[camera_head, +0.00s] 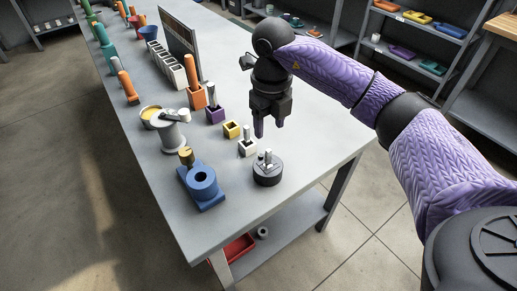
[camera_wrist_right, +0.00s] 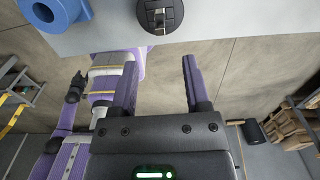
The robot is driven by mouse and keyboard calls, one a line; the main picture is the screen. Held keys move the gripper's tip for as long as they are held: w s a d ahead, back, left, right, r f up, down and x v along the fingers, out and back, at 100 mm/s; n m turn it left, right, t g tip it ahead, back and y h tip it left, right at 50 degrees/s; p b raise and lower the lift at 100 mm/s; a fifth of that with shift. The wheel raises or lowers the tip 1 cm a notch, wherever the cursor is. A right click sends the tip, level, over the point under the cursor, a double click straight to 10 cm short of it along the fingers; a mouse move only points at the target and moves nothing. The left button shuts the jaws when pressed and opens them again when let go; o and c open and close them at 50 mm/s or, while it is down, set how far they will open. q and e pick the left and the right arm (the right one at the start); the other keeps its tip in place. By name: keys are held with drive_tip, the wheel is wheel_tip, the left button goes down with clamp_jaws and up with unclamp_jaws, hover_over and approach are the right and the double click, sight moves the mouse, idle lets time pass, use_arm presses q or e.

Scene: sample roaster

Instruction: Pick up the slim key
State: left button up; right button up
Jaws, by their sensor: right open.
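My right gripper (camera_head: 269,127) is open and empty, pointing down above the table near its right edge. Its two fingers stand apart in the right wrist view (camera_wrist_right: 158,88), with nothing between them. A slim silver piece (camera_head: 248,133) stands upright in a small white block (camera_head: 248,149), left of and below the fingers in the head view; it may be the slim key, but I cannot be sure. Another thin silver piece (camera_head: 212,96) stands in a purple block (camera_head: 214,115). In the right wrist view a dark jointed part (camera_wrist_right: 75,88) at the left may be my left gripper; its jaws are unclear.
A black round base (camera_head: 267,175) with silver pins stands in front of the white block; it also shows in the right wrist view (camera_wrist_right: 150,22). A blue fixture (camera_head: 203,184), yellow block (camera_head: 231,129) and grey grinder-like device (camera_head: 172,135) stand left. The table's right side is clear.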

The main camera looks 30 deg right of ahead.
sight(269, 150)
wheel_tip(269, 150, down, 9)
drive_tip(key=b, duration=0.3)
drive_tip(key=shift+f, duration=0.15)
use_arm(q)
drive_tip(key=f, duration=0.1)
drive_tip(key=s+f, duration=0.1)
drive_tip(key=a+f, duration=0.1)
drive_tip(key=shift+s+a+f, duration=0.1)
drive_tip(key=shift+s, duration=0.25)
use_arm(e)
clamp_jaws()
